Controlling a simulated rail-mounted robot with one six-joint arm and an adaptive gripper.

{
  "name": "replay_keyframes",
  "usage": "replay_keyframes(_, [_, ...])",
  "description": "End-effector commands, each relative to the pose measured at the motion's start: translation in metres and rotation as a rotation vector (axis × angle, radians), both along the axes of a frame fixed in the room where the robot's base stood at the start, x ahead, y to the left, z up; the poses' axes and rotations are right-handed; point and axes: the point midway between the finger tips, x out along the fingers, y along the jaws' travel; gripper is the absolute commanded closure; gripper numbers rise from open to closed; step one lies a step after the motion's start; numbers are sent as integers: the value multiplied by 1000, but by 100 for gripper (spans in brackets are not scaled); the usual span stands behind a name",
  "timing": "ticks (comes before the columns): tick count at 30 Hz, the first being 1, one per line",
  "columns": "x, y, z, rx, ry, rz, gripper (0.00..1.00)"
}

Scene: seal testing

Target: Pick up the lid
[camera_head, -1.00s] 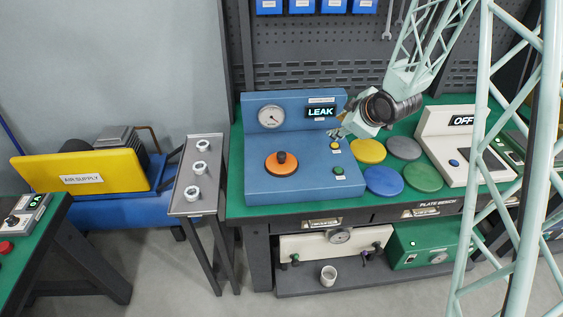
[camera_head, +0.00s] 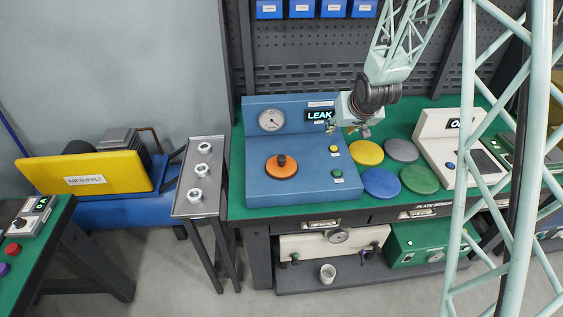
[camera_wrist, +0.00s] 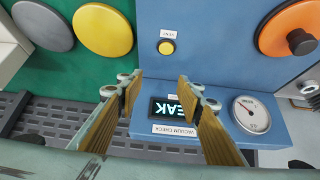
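The orange round lid (camera_head: 272,171) with a black knob (camera_head: 282,160) sits on top of the blue vacuum check station (camera_head: 320,183). In the wrist view the lid (camera_wrist: 284,22) is at the upper right, cut off by the frame edge. My gripper (camera_head: 347,131) is above the right rear part of the blue station, by its LEAK display (camera_head: 319,115), well to the right of the lid. In the wrist view my gripper (camera_wrist: 160,82) has its two fingers apart, with nothing between them.
Yellow (camera_head: 366,153), grey (camera_head: 402,150), blue (camera_head: 381,184) and green (camera_head: 419,180) discs lie on the green bench right of the station. A white device (camera_head: 447,150) stands beyond them. A narrow grey stand (camera_head: 186,195) with metal fittings is at the left.

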Motion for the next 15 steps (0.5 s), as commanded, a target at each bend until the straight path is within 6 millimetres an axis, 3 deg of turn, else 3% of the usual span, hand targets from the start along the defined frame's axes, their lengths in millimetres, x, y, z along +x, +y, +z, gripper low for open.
replay_keyframes(15, [-31,28,15,390,163,-684,66])
